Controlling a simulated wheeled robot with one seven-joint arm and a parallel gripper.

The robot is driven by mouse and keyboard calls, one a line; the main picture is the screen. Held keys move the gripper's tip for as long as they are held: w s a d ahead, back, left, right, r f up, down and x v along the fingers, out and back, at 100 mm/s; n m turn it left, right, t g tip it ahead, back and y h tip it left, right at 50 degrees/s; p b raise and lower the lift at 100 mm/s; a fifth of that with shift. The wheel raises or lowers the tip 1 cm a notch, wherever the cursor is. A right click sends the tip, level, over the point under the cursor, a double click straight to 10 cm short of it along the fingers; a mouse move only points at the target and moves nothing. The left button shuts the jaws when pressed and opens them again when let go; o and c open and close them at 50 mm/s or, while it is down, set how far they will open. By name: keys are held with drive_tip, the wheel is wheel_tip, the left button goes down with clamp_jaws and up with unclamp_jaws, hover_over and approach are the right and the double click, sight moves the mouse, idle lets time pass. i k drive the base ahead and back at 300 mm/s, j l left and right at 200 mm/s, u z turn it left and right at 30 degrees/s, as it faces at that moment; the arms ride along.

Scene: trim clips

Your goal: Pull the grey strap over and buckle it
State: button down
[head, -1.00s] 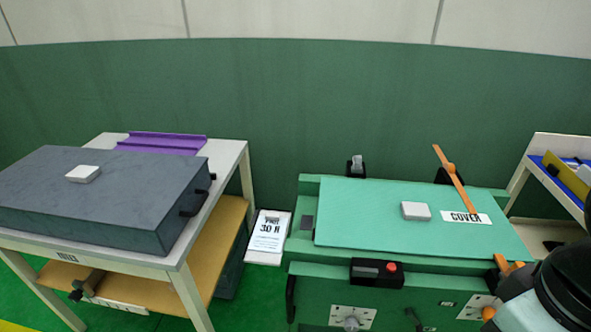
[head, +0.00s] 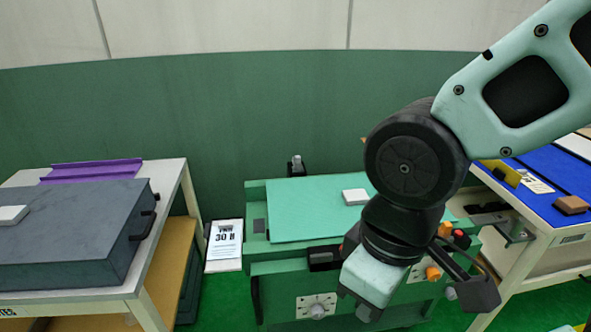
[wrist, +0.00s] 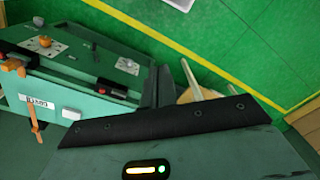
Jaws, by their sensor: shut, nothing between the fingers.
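The green unit with its teal cover (head: 303,205) stands right of centre in the head view, partly hidden behind my arm. I cannot make out a grey strap for certain. A small grey piece (head: 296,161) stands in a black mount at the cover's back left. An orange strap (wrist: 35,118) shows by the COVER label in the wrist view, with orange fittings (wrist: 14,65) at the unit's edge. Orange fittings (head: 444,230) also show beside my arm. My gripper (wrist: 158,78) is shut and empty, clear of the unit in the wrist view.
A white block (head: 355,196) lies on the cover. At left, a table holds a dark grey case (head: 75,230) and a purple tray (head: 90,171). A white notice (head: 224,245) stands between table and unit. A blue-topped bench (head: 545,185) is at right. Green floor is open below it.

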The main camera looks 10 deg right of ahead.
sight(297, 167)
drive_tip(key=i+j, duration=0.15)
drive_tip(key=i, duration=0.35)
drive_tip(key=i+j+z, duration=0.15)
drive_tip(key=i, duration=0.35)
